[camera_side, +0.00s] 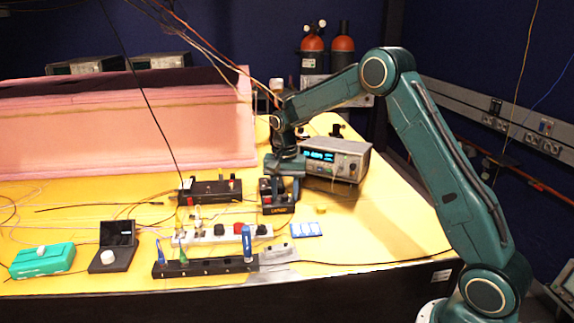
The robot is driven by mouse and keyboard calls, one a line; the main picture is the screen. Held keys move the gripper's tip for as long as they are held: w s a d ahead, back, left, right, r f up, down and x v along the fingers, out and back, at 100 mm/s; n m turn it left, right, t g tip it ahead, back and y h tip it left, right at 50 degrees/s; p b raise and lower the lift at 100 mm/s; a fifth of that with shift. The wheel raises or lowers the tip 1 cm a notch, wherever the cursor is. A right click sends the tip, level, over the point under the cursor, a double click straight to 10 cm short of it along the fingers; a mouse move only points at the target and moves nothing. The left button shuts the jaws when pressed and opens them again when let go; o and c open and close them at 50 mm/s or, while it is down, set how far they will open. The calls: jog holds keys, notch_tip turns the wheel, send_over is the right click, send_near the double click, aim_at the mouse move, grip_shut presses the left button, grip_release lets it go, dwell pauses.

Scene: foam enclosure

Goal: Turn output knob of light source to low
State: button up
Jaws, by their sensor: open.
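My gripper (279,184) is open and points down in the middle of the table, low over a small black box (277,209) with an orange label. Its fingertips are dark and small here, and I cannot tell whether they touch the box. A grey instrument (335,160) with a lit blue display and front knobs stands just right of my gripper. I cannot tell which device is the light source, nor read any knob setting.
A black unit (211,193) stands left of my gripper. In front are a white power strip (222,233), a black rack (205,267) with upright tools, and blue-white items (306,229). Thin cables cross the yellow table (385,225). A pink foam wall (130,130) stands behind.

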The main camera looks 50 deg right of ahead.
grip_shut()
jog(key=shift+n, duration=0.4)
jog(key=n, duration=0.9)
dwell(0.5)
grip_release()
